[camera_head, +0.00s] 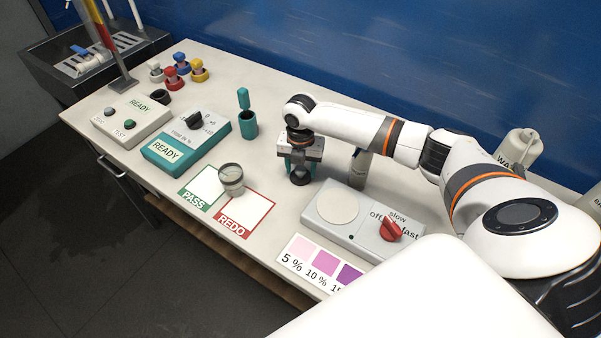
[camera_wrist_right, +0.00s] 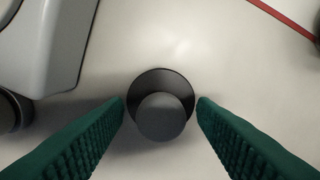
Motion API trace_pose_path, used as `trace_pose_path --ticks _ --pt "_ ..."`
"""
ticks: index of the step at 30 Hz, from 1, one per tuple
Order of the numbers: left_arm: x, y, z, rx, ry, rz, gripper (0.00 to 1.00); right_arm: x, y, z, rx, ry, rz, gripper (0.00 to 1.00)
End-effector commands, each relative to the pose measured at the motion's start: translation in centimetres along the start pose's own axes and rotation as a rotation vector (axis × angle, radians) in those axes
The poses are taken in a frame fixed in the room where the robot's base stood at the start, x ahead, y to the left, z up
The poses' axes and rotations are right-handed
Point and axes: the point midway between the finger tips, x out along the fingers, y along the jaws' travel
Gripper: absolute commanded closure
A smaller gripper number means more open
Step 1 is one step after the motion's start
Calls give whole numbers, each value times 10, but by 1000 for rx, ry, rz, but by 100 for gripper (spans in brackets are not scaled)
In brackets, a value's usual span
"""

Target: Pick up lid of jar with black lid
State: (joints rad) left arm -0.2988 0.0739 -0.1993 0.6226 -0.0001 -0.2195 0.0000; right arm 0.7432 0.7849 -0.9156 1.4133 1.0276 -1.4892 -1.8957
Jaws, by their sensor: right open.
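The black lid (camera_wrist_right: 161,79) is a round dark disc with a raised grey knob (camera_wrist_right: 160,118), seen from above in the right wrist view. My right gripper (camera_wrist_right: 162,103) is open, with one green ribbed finger on each side of the lid and a small gap at each side. In the head view my right gripper (camera_head: 301,160) points down over the dark jar (camera_head: 299,181) on the white table. The gripper partly covers the jar, and its body below the lid is hard to see. My left gripper is not in view.
A grey stirrer with a red knob (camera_head: 391,229) stands close to the right of the jar. A small glass cup (camera_head: 231,180) stands left, at the PASS and REDO cards (camera_head: 246,215). A bottle (camera_head: 360,167) stands behind. The teal holder (camera_head: 247,125) is farther left.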

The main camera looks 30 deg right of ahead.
Motion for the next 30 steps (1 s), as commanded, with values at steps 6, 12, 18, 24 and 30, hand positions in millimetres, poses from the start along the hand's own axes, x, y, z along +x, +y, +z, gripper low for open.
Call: trace_pose_path --ticks 6,12,18,24,30 --pt "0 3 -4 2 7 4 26 0 0 0 0 0 0 76" --pt "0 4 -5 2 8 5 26 -1 0 0 0 0 0 96" --pt "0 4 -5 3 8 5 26 -1 0 0 0 0 0 96" --pt "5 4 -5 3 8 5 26 -19 -1 -1 0 3 -4 96" --pt "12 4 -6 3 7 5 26 -60 -1 -1 -1 3 -5 96"
